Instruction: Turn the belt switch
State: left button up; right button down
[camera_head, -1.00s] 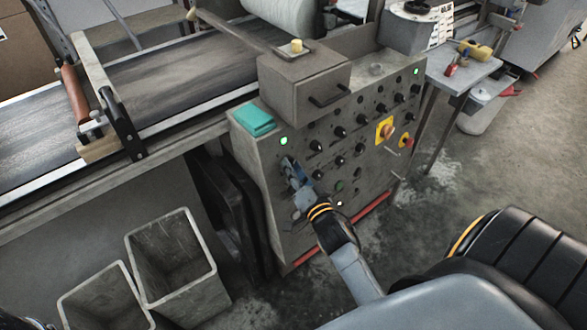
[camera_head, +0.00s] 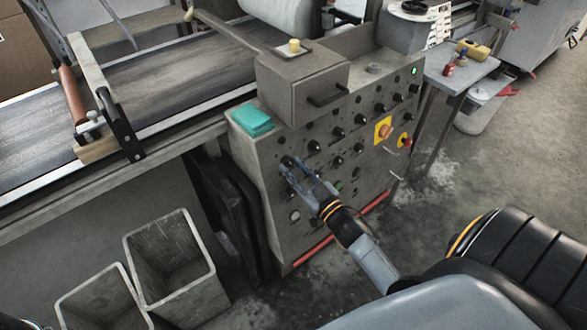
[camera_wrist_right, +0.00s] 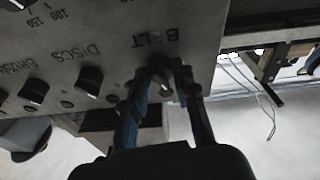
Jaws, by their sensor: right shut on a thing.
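The belt switch is a dark round knob (camera_wrist_right: 160,69) under the BELT lettering, which reads upside down in the right wrist view. It sits on the grey control panel (camera_head: 275,185) of the machine. My right gripper (camera_head: 288,166) reaches the panel's upper left part in the head view. In the right wrist view its two fingers (camera_wrist_right: 161,82) are shut on the knob, one on each side. The fingers hide most of the knob in the head view.
Other dark knobs, such as the DISCS knob (camera_wrist_right: 89,80), sit beside it. A yellow-backed button (camera_head: 383,131) is farther right on the panel. A teal block (camera_head: 253,120) lies on the panel's top ledge. Two open grey bins (camera_head: 207,281) stand on the floor at left.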

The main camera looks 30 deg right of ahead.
jog(key=shift+d+n+y, duration=0.1)
jog(key=shift+n+y, duration=0.4)
jog(key=shift+n, duration=0.9)
jog(key=c, duration=1)
grip_release()
jog(key=shift+c, duration=0.2)
jog(key=s+d+f, duration=0.1)
jog(key=s, duration=1.1)
jog(key=shift+d+f, duration=0.2)
